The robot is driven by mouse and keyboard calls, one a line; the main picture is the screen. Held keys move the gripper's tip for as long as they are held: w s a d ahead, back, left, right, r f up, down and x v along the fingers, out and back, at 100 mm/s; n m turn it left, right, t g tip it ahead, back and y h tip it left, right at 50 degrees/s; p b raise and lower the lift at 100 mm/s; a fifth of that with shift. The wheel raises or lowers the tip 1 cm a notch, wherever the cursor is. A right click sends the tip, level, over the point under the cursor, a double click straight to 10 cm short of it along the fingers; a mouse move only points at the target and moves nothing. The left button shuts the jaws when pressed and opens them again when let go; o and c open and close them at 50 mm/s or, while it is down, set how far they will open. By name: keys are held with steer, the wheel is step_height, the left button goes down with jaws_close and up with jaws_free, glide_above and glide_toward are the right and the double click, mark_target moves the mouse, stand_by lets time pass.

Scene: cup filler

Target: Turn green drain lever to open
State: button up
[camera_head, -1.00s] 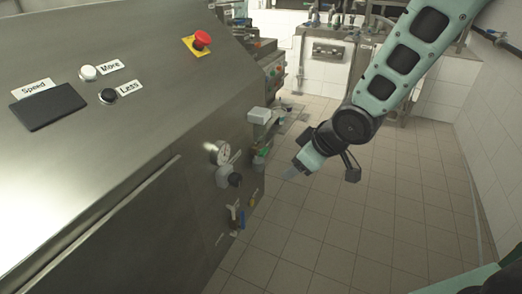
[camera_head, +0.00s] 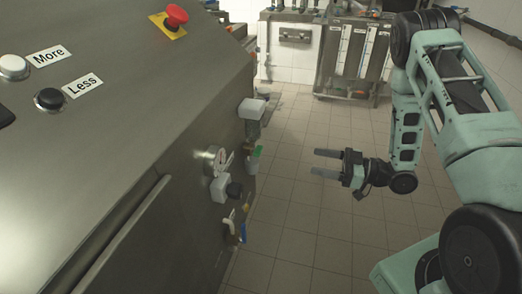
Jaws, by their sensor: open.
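A small green lever (camera_head: 256,152) sticks out from the side of the steel machine (camera_head: 180,120), to the right of the pressure gauge (camera_head: 213,158). My gripper (camera_head: 318,163) is open and empty, its two fingers pointing left toward the machine's side. It hangs over the floor to the right of the green lever, with a clear gap between them. The lever's mounting is small and partly seen edge-on, so its exact angle is hard to tell.
A grey box (camera_head: 252,109) juts from the machine above the green lever. A black knob (camera_head: 234,190) and a blue lever (camera_head: 243,232) sit below it. A red emergency button (camera_head: 176,16) is on top. The tiled floor (camera_head: 300,225) right of the machine is free.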

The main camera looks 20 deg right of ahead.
mark_target(261, 151)
steer(key=p+x, duration=0.1)
steer(key=x, duration=1.5)
steer(key=shift+w+a+p, duration=0.15)
steer(key=shift+a+p, duration=0.15)
steer(key=c, duration=1)
